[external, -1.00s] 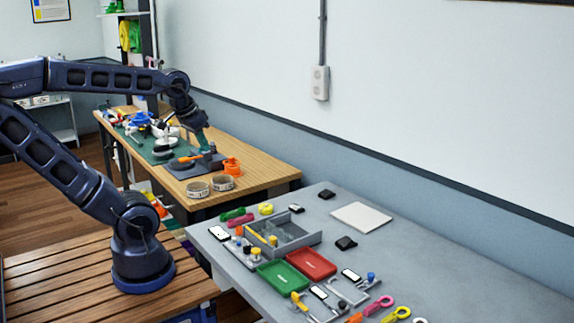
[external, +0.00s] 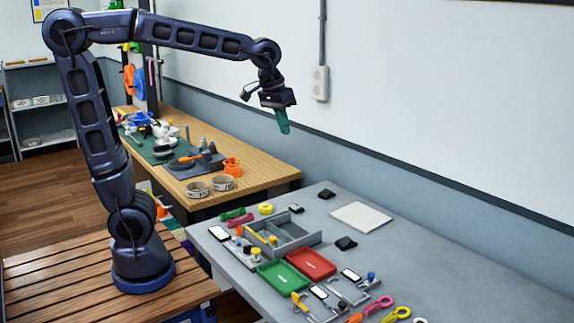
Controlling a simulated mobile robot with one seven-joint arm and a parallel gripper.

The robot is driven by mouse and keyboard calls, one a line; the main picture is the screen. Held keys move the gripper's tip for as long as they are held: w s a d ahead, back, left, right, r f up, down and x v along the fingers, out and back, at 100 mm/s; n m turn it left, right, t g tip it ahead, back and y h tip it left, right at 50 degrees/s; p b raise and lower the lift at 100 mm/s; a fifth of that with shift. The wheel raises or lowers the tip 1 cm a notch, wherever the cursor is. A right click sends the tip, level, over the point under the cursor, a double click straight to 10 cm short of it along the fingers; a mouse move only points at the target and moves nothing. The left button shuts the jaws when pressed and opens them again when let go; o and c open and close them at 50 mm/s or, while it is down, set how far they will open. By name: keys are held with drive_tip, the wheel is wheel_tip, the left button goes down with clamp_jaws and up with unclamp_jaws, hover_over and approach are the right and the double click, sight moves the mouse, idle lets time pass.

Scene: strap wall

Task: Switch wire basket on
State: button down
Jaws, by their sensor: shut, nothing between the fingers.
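My gripper (external: 283,122) has green fingers, which point down and are closed together with nothing in them. It is raised in the air in front of the wall, above the gap between the far wooden bench and the grey table. I cannot make out a wire basket in the external view. A light grey box (external: 320,83) with a conduit running up from it is fixed to the wall, to the right of my gripper and apart from it.
The grey table (external: 440,262) holds a grey compartment tray (external: 312,238), a green tray (external: 283,276), a red tray (external: 311,263), a white panel (external: 361,217) and several small parts. A wooden bench (external: 262,177) with tools stands behind. The table's right side is clear.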

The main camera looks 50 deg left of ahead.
drive_tip(key=w+d+f+g, duration=0.1)
drive_tip(key=w+d+f, duration=0.1)
drive_tip(key=d, duration=1.4)
drive_tip(key=w+d+f+g, duration=0.1)
drive_tip(key=d+f, duration=0.1)
drive_tip(key=d, duration=1.3)
drive_tip(key=s+d+f, duration=0.3)
drive_tip(key=s+d, duration=0.1)
drive_tip(key=d, duration=0.4)
drive_tip(key=s+d+f, duration=0.4)
drive_tip(key=d, duration=0.5)
drive_tip(key=s+d+f+y, duration=0.1)
drive_tip(key=s+d+f, duration=0.3)
drive_tip(key=d, duration=0.4)
drive_tip(key=shift+d+f+g, duration=0.25)
drive_tip(key=shift+d+g, duration=0.05)
drive_tip(key=shift+g, duration=0.1)
wheel_tip(320, 180, down, 14)
